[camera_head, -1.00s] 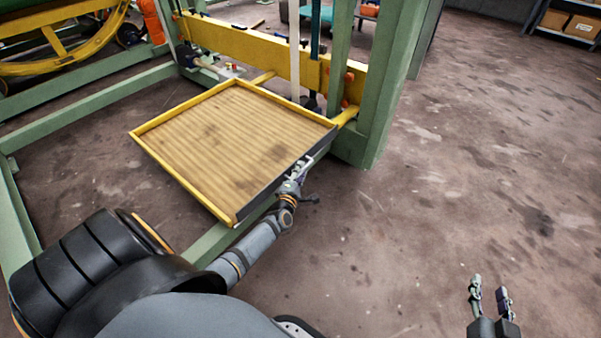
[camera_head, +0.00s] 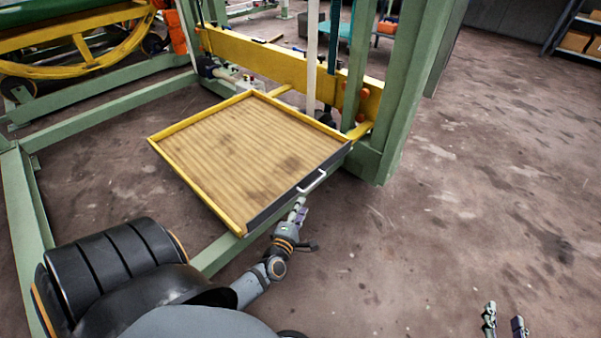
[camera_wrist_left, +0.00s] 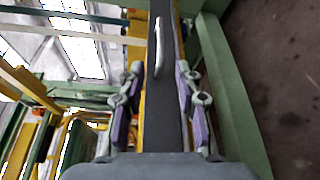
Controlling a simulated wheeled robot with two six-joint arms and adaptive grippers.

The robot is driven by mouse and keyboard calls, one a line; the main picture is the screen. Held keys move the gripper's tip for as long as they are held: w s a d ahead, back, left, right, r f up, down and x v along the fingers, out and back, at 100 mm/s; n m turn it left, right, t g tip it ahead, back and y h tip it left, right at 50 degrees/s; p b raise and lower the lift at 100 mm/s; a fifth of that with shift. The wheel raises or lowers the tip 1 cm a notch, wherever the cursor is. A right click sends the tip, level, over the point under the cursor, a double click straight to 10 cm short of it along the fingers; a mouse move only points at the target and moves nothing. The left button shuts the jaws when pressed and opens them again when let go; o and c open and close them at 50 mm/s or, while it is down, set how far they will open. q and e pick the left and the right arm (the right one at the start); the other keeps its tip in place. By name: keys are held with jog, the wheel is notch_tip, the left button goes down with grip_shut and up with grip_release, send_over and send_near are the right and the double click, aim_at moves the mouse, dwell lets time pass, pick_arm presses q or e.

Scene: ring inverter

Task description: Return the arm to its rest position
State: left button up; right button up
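The tray (camera_head: 205,140) has a ribbed wooden floor, yellow rims and a dark front face with a silver handle (camera_head: 312,181). It juts out from the green frame. My left gripper (camera_head: 298,209) is just in front of the dark face, below and apart from the handle.
A green post (camera_head: 405,100) stands right of the tray, and a low green beam (camera_head: 220,245) runs under its front. A yellow crossbar (camera_head: 285,68) is behind it. The floor on the right (camera_head: 470,190) is clear. A shelf with boxes (camera_head: 580,35) is far back.

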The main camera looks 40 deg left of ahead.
dwell(0.4)
